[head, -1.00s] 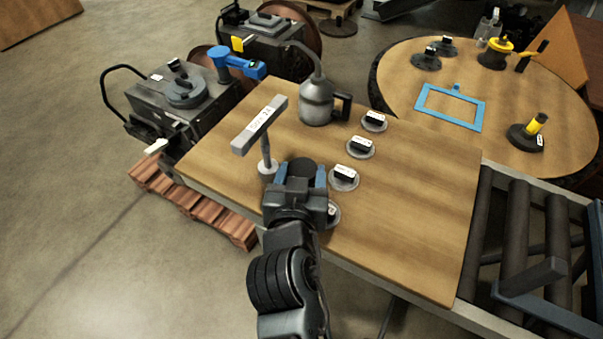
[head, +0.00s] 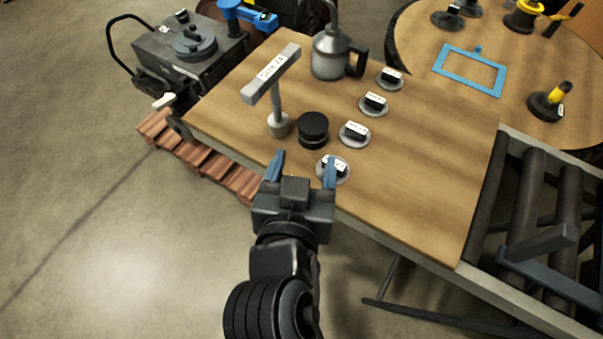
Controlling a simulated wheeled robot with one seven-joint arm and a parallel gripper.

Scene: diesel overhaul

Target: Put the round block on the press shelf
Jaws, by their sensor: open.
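A black round block (head: 313,129) stands upright on the wooden table (head: 430,170), just right of the foot of a grey T-shaped sign (head: 272,75). My gripper (head: 302,168) is open and empty, with its two blue fingers apart. It is at the table's near edge, on the near side of the block and clear of it. The right finger shows over a labelled grey disc (head: 335,167); I cannot tell whether they touch. I cannot make out a press shelf in this view.
Several labelled discs (head: 355,133) form a row right of the block. A grey oil can (head: 332,55) stands behind. A roller conveyor (head: 545,200) is at the right, and a round table with a blue frame (head: 470,70) at the back right. Bare tabletop lies right of the discs.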

